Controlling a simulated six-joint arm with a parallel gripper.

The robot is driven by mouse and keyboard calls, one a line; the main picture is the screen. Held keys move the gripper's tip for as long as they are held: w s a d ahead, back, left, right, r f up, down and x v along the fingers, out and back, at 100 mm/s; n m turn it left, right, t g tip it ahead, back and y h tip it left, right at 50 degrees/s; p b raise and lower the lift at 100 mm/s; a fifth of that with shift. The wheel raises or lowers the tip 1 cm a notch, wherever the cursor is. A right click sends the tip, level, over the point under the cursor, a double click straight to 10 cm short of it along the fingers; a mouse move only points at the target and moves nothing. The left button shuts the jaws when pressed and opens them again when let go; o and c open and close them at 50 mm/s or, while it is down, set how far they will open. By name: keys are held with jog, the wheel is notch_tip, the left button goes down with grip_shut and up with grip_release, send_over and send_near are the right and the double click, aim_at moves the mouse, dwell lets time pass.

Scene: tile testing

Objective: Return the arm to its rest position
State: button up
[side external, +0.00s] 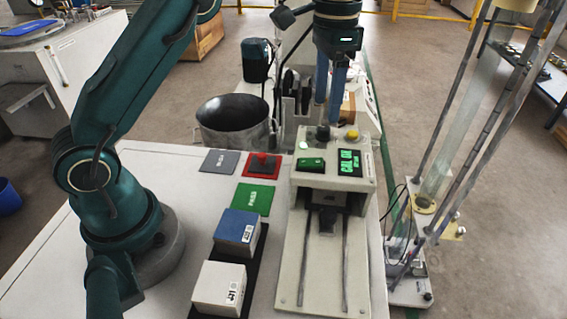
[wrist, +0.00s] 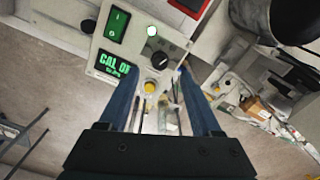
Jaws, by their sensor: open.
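My gripper (side external: 327,118) is open, with two blue fingers pointing down above the rear top of the testing machine (side external: 306,236). In the side external view its tips appear just over a black knob (side external: 322,132); contact cannot be told. In the wrist view the fingers (wrist: 163,98) are spread, and no object is held between them. The black knob (wrist: 160,60) and a yellow button (wrist: 150,87) show beyond the gap. The machine's display (wrist: 116,66) is lit with green text starting "CAL". A green switch (side external: 311,163) sits beside the display.
A blue-topped block (side external: 237,232) and a white block (side external: 219,287) sit on a black strip. Grey, red and green "PASS" (side external: 251,199) pads lie left of the machine. A dark round bin (side external: 233,120) stands behind. A tall clear-tube stand (side external: 445,160) rises at right.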

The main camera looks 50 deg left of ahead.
jog(key=s+r+n+t, duration=0.1)
jog(key=s+r+t, duration=0.3)
jog(key=s+r, duration=0.65)
jog(key=s+f+n+t, duration=0.1)
jog(key=s+f+n, duration=0.2)
jog(key=s+f, duration=0.6)
jog(key=shift+s+f+n+t, duration=0.25)
jog(key=shift+f+n+t, duration=0.05)
jog(key=shift+f, duration=0.3)
